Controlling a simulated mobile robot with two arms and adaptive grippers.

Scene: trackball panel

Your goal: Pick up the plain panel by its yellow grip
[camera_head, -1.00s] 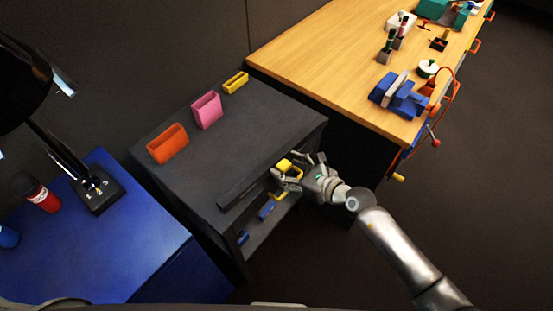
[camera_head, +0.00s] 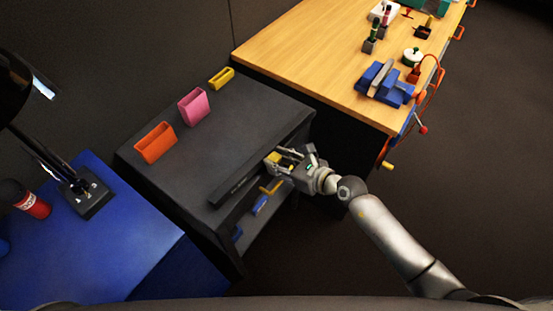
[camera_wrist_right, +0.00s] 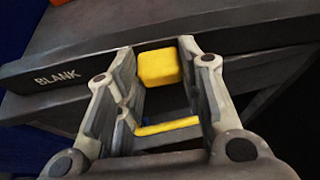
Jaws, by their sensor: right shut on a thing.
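The plain panel (camera_head: 236,184) is a long dark bar at the front edge of the dark grey cabinet. In the right wrist view its face, marked BLANK (camera_wrist_right: 57,77), runs across the picture. Its yellow grip (camera_wrist_right: 159,68) is a small block sticking out of the face. My right gripper (camera_head: 276,160) has a finger on each side of the grip and is shut on it. The fingers partly hide the grip in the head view. My left gripper is out of view.
Orange (camera_head: 155,143), pink (camera_head: 194,107) and yellow (camera_head: 221,78) holders stand on the cabinet top (camera_head: 165,180). Below the panel are yellow (camera_head: 272,186) and blue (camera_head: 260,205) parts. A wooden bench (camera_head: 300,60) with tools is behind; a blue table (camera_head: 100,250) is at left.

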